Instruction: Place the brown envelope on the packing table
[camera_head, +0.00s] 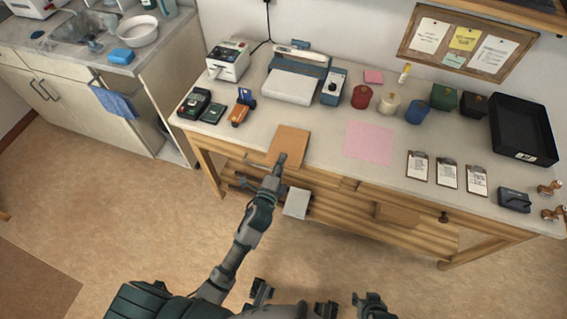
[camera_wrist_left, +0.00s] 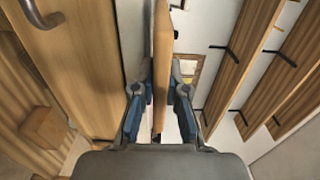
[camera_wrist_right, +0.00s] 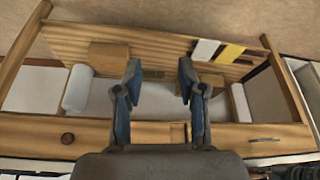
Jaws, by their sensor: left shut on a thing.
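The brown envelope (camera_head: 290,145) is a flat brown rectangle at the front edge of the packing table (camera_head: 330,110), left of the pink square. My left gripper (camera_head: 279,162) is shut on its near edge. In the left wrist view the envelope (camera_wrist_left: 162,50) shows edge-on between the fingers of the left gripper (camera_wrist_left: 161,80). Whether the envelope touches the tabletop or is just above it, I cannot tell. My right gripper (camera_wrist_right: 157,80) is open and empty in the right wrist view, with the table's front and lower shelf beyond it.
A pink square (camera_head: 369,142) lies on the tabletop. An orange tape dispenser (camera_head: 238,115) and a scale (camera_head: 291,88) stand left and behind. Clipboards (camera_head: 447,174) and a black tray (camera_head: 523,128) are at the right. The bare tabletop around the pink square is free.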

